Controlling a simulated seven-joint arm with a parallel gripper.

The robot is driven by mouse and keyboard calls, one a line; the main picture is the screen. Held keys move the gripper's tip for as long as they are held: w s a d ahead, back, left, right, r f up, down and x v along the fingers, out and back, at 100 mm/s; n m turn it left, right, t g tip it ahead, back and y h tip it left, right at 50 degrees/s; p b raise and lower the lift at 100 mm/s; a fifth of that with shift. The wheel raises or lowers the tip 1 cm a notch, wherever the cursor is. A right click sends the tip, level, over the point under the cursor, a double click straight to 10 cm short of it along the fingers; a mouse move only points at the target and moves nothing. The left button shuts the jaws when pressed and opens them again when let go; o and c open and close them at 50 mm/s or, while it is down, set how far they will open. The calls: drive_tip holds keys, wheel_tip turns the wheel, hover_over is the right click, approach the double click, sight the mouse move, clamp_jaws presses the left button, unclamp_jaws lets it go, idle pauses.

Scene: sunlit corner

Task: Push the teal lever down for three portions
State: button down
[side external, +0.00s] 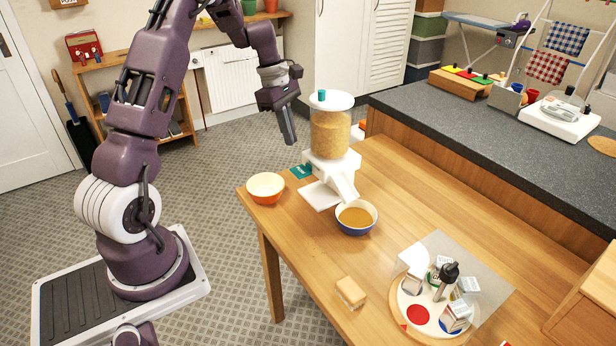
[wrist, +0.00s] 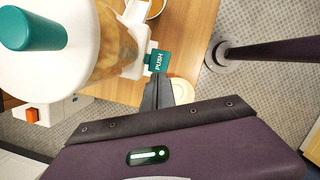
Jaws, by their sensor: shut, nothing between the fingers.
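The food dispenser (side external: 330,135) stands on the wooden table, its clear hopper filled with tan grains under a white lid with a teal knob. Its teal lever (side external: 301,171) sticks out on the left side; in the wrist view the lever (wrist: 158,61) reads PUSH. My gripper (side external: 290,142) is shut and empty, pointing down above the lever and apart from it in the side view. In the wrist view my gripper (wrist: 156,80) shows just below the lever. The blue bowl (side external: 356,230) sits under the spout and holds tan-orange contents.
An orange bowl (side external: 266,190) with a pale, empty-looking inside stands left of the dispenser. A sponge (side external: 351,292) and a round tray (side external: 403,314) with boxes and a dark bottle lie toward the front. A dark counter (side external: 480,140) runs behind the table.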

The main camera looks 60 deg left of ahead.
sight(299, 170)
drive_tip(key=x, duration=0.6)
drive_tip(key=shift+d+f, duration=0.15)
drive_tip(key=shift+f, duration=0.35)
